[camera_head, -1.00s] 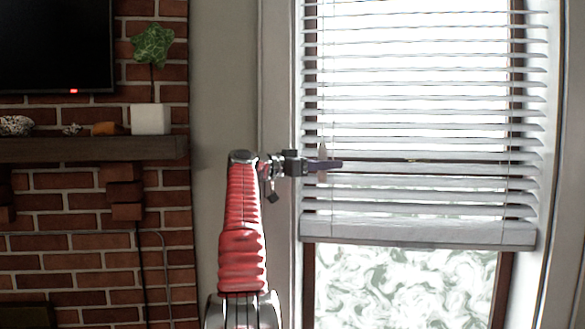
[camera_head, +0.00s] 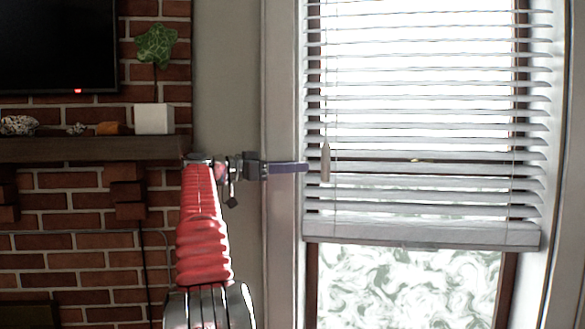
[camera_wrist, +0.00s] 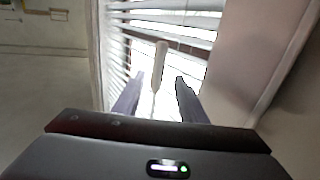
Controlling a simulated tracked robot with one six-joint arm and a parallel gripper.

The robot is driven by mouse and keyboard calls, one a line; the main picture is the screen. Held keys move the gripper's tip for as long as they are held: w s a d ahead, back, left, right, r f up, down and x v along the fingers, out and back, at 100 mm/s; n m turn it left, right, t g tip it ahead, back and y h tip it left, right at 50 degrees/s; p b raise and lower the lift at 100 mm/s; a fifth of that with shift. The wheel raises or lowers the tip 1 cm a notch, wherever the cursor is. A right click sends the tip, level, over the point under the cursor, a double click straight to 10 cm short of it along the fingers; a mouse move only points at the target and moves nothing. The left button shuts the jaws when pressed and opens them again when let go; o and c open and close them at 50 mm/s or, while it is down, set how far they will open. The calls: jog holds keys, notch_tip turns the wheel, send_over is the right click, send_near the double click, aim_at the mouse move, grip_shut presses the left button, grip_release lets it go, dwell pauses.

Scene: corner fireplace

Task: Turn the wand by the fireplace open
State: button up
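The wand (camera_head: 325,163) is a small pale tapered handle hanging upright on a thin cord in front of the left part of the window blind (camera_head: 420,233). My gripper (camera_head: 306,167) is level with it, just to its left, with a small gap between in the head view. In the wrist view, my gripper (camera_wrist: 159,80) has its two dark fingers spread apart with nothing clamped. The wand (camera_wrist: 160,62) shows there between and beyond the fingertips. The blind's slats (camera_wrist: 118,50) are tilted, with bright gaps between them.
The window frame (camera_head: 283,200) stands upright behind my gripper. To the left are a brick fireplace wall (camera_head: 70,245), a mantel (camera_head: 90,149) with a white plant pot (camera_head: 153,118), and a dark screen (camera_head: 55,45). Plain wall (camera_head: 226,90) lies between.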

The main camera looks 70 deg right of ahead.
jog(key=w+a+f+n+t+y, duration=0.1)
jog(key=w+a+f+n+t, duration=0.45)
jog(key=a, duration=0.45)
jog(key=w+a+f+n+t+y, duration=0.1)
jog(key=w+a+f+n+t, duration=0.4)
jog(key=a, duration=0.5)
jog(key=w+a+f+n+t+y, duration=0.1)
jog(key=w+a+f+n+t, duration=0.2)
jog(key=w+a+f+n, duration=0.35)
jog(key=s+a+f+n+t+y, duration=0.1)
jog(key=s+a+f+n+y, duration=0.2)
jog(key=a+f, duration=0.4)
jog(key=s+a+f+n+t+y, duration=0.2)
jog(key=a+f, duration=0.6)
jog(key=a, duration=1.1)
jog(key=s+a+f+n+t+y, duration=0.2)
jog(key=s+a+f+n+y, duration=0.2)
jog(key=a+f, duration=0.4)
jog(key=s+a+n, duration=0.1)
jog(key=a, duration=0.5)
jog(key=shift+s+y, duration=0.3)
jog(key=shift+y, duration=0.1)
jog(key=shift+c, duration=0.9)
